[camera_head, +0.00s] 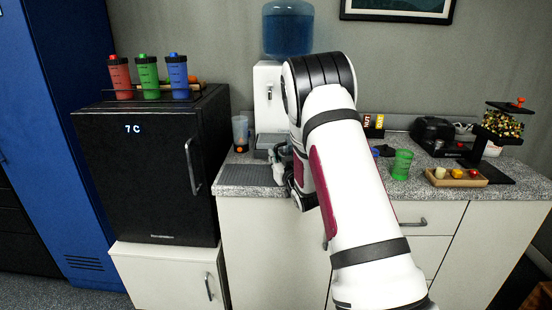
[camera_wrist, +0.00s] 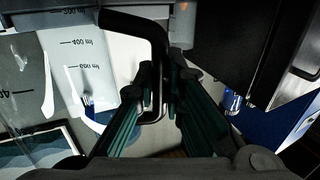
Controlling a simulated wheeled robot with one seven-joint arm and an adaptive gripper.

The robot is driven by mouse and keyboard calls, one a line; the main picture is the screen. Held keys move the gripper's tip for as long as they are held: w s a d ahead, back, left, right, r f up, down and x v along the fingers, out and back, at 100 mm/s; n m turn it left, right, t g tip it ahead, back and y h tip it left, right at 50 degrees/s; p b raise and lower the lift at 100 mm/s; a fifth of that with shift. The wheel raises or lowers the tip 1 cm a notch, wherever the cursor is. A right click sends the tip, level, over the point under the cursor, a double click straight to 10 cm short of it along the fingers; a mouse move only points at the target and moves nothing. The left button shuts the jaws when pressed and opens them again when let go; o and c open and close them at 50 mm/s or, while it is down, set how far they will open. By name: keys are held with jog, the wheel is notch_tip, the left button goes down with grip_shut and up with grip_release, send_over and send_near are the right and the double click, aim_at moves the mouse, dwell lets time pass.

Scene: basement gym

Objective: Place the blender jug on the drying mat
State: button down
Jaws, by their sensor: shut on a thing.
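The clear blender jug (camera_wrist: 70,65) has measuring marks and a black handle (camera_wrist: 152,32). It fills the left of the wrist view. My gripper (camera_wrist: 160,85) is shut on the handle, with its green-padded fingers on either side of it. In the head view my gripper (camera_head: 283,160) is at the counter's left part, mostly hidden behind my arm, and I cannot make out the jug there. The grey drying mat (camera_head: 248,176) lies flat at the counter's front left, just left of my gripper. I see nothing standing on its visible part.
A water dispenser (camera_head: 267,90) rises behind my gripper. The black fridge (camera_head: 150,170) borders the counter's left end. A green cup (camera_head: 402,165) and a wooden tray (camera_head: 456,180) stand to the right.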

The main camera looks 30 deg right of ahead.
jog(key=shift+f, duration=0.1)
jog(key=c, duration=1.7)
grip_release()
